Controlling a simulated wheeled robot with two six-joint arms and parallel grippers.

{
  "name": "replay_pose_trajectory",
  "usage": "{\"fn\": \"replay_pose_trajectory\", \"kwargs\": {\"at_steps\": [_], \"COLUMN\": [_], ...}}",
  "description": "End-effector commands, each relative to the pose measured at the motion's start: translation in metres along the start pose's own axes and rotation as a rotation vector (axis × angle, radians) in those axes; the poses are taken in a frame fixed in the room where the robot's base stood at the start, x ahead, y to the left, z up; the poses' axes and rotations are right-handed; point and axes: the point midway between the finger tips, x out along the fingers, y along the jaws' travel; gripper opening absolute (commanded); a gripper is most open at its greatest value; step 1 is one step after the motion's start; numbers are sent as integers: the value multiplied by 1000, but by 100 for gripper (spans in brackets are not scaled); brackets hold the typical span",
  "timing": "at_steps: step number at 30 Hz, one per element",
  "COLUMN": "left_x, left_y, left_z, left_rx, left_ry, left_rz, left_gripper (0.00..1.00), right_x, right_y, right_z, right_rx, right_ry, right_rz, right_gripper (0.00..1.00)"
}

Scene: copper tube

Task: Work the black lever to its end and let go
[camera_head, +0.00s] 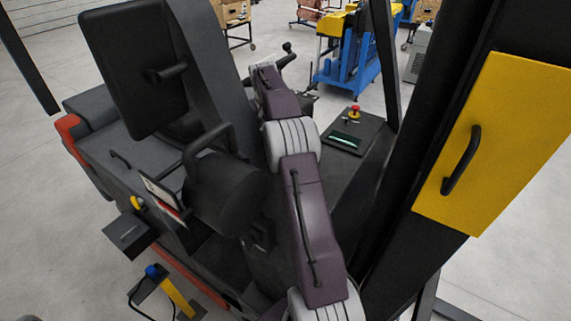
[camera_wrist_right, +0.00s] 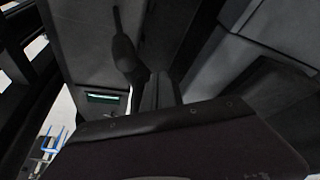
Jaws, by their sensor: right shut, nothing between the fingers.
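My right gripper (camera_wrist_right: 160,92) shows in the wrist view with its dark fingers together and nothing between them. A black lever (camera_wrist_right: 123,55) with a thick, rounded grip and a thin stem appears just left of the fingers. I cannot tell whether they touch. In the head view my right arm reaches up through the machine's cab. A black knob on a rod (camera_head: 288,48) shows beyond the arm's far end; I cannot tell whether it is the same lever. The right fingers cannot be made out there. My left gripper is not in view.
A panel with a red button (camera_head: 354,111) and a green display (camera_head: 345,140) is to the right. Black posts and a yellow panel (camera_head: 500,140) stand at the right. Blue equipment (camera_head: 355,60) is farther back.

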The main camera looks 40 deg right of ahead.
Motion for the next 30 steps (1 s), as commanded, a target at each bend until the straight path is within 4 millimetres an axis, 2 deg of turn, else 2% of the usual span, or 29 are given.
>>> {"fn": "replay_pose_trajectory", "kwargs": {"at_steps": [16, 30], "left_x": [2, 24], "left_y": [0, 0], "left_z": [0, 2], "left_rx": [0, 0], "left_ry": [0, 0], "left_rz": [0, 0], "left_gripper": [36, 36], "right_x": [2, 28], "right_y": [0, 0], "right_z": [1, 12], "right_rx": [0, 0], "right_ry": [0, -1], "right_rz": [0, 0], "right_gripper": [0, 0]}}
